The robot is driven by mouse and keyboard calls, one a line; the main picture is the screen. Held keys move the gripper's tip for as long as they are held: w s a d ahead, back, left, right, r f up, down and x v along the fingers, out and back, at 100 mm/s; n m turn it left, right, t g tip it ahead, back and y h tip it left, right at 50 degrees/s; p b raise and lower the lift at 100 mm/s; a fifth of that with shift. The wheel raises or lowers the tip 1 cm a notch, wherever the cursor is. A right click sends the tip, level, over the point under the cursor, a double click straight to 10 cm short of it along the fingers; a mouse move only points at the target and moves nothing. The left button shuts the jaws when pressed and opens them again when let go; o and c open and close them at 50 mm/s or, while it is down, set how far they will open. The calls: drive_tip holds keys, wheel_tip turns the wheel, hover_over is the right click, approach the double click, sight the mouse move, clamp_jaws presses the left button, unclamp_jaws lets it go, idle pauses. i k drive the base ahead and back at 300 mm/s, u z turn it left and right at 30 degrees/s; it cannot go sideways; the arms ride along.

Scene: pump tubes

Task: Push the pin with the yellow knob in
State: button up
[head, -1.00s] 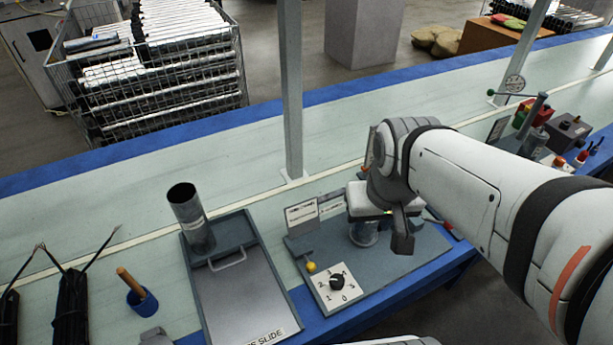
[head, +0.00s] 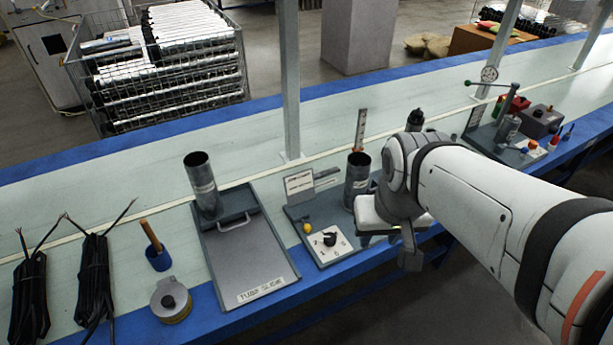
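The small yellow knob (head: 307,227) stands at the left edge of a grey fixture plate, just left of the white dial plate. The pin under it is too small to make out. My gripper (head: 408,258) is at the right of this fixture, near the bench's front edge, pointing down. It is apart from the yellow knob, with the dial plate between them. My arm hides part of the gripper, and I cannot see the gap between its fingers.
An upright metal tube (head: 356,182) stands on the fixture behind the dial plate (head: 327,243). A second tube (head: 202,188) stands on the grey slide tray (head: 245,260) to the left. A brush in a blue cup (head: 158,260) and a round tin (head: 171,301) are further left.

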sight(306, 227)
drive_tip(key=z, duration=0.1)
drive_tip(key=k, duration=0.35)
drive_tip(key=u, duration=0.3)
drive_tip(key=i, duration=1.05)
drive_tip(key=u, duration=0.55)
drive_tip(key=k, duration=0.6)
drive_tip(key=z, duration=0.35)
drive_tip(key=i, duration=0.5)
drive_tip(key=u, duration=0.05)
